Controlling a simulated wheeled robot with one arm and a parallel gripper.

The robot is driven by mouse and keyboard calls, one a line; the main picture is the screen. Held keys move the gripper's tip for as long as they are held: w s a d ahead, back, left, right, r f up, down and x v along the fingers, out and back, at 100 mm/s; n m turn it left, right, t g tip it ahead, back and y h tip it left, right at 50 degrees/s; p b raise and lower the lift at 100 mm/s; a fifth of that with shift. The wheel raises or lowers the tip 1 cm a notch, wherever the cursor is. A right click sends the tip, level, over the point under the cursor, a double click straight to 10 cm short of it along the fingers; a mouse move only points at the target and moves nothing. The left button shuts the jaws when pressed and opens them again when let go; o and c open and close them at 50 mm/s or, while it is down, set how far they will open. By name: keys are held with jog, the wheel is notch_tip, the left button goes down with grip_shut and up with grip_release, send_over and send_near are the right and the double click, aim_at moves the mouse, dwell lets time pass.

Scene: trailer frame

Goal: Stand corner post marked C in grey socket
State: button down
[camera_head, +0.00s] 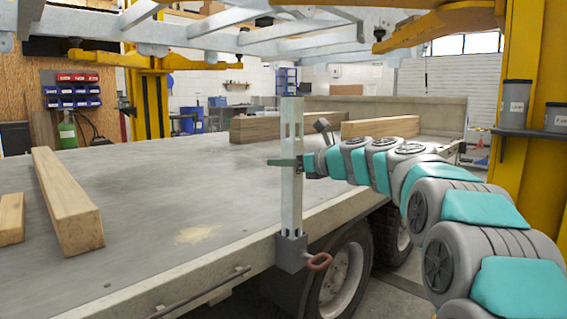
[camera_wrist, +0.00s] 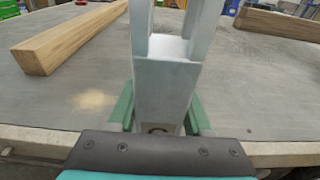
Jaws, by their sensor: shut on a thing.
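The corner post (camera_head: 291,208) is a pale galvanised steel upright with slots. It stands about vertical at the trailer's side edge. My gripper (camera_head: 291,163) is shut on it around mid-height, its green fingers on either side. In the wrist view the post (camera_wrist: 168,85) fills the middle, and a dark letter, apparently a C, shows partly above the gripper's palm. The grey socket (camera_head: 291,257) is fixed on the bed's edge, with a red-brown handle (camera_head: 319,262) beside it. The post's lower end meets the socket's top; how deep it sits is hidden.
Timber beams lie on the flat trailer bed (camera_head: 160,190): a long one (camera_head: 65,200) at left, others (camera_head: 380,127) at the back. A metal frame (camera_head: 230,45) hangs overhead on yellow lift arms. A yellow column (camera_head: 535,70) stands at right. The bed's middle is clear.

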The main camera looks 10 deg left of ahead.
aim_at(284, 177)
jog(key=shift+f+b, duration=0.7)
jog(key=shift+f, duration=1.4)
jog(key=shift+c, duration=1.2)
grip_release()
jog(key=shift+d, duration=0.1)
